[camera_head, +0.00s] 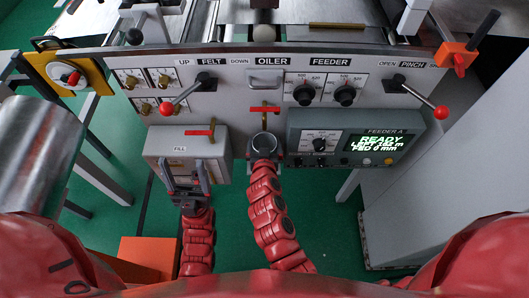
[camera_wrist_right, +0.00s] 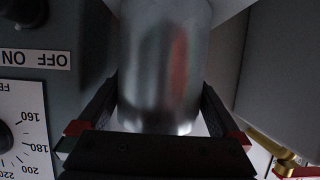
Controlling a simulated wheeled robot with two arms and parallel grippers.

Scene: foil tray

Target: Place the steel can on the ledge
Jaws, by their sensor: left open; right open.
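The steel can (camera_head: 264,143) is upright below the red-handled valve in the middle of the panel. In the right wrist view the can (camera_wrist_right: 165,70) is a shiny cylinder between the two dark fingers. My right gripper (camera_wrist_right: 160,115) is open around it, one finger on each side. The ledge is mostly hidden behind the can and gripper, so I cannot tell how the can rests on it. My left gripper (camera_head: 186,180) is open and empty, in front of the grey FILL box (camera_head: 180,143).
The feeder display box (camera_head: 350,137) stands just right of the can. The red valve handle (camera_head: 264,109) is directly above it. A large metal cylinder (camera_head: 38,140) is at the far left, with an orange block (camera_head: 146,255) low on the left. Green floor lies below.

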